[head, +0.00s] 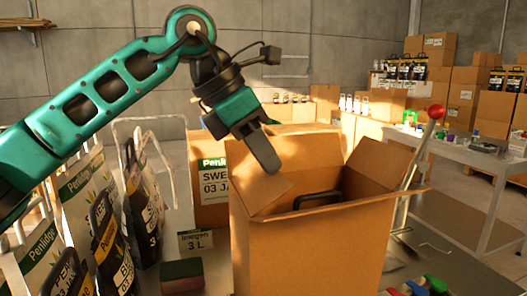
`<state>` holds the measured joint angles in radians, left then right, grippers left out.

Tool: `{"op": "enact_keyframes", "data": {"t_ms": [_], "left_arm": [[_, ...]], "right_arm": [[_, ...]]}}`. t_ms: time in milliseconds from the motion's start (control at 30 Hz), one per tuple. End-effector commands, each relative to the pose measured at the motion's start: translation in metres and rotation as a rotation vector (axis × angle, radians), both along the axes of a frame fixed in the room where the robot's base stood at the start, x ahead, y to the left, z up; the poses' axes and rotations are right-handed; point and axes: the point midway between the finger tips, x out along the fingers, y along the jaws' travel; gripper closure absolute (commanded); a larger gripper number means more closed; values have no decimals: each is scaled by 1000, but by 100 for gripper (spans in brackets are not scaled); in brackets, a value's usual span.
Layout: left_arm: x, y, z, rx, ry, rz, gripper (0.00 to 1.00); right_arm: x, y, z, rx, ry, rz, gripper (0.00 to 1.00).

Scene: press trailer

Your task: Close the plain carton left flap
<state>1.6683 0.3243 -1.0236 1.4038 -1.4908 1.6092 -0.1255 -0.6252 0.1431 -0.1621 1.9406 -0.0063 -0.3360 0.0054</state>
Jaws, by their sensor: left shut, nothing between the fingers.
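The plain carton (318,250) stands open on the table in the middle of the head view. Its left flap (252,192) tilts over the left part of the opening. My left gripper (266,156) is shut and empty, pointing down at this flap. Its tip overlaps the flap in the picture; I cannot tell whether they touch. The right flap (409,190) leans outward. A dark handle (318,201) shows inside the carton. My right gripper is not in view.
Bags with dark bottles (108,235) stand close on the left. A labelled box (211,182) is behind the carton, and a green and red block (182,276) lies at its left. A red-knobbed lever (436,112) rises on the right. A grey bench (458,160) stands behind it.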

Motion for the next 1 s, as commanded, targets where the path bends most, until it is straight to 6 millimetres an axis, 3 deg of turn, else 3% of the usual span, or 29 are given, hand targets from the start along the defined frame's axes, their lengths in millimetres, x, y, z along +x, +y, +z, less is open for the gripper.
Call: {"op": "enact_keyframes", "data": {"t_ms": [467, 1000], "left_arm": [[2, -5, -3, 0, 0, 0, 100], [7, -22, -24, 0, 0, 0, 100]], "right_arm": [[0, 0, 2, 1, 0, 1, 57], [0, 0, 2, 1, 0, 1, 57]]}}
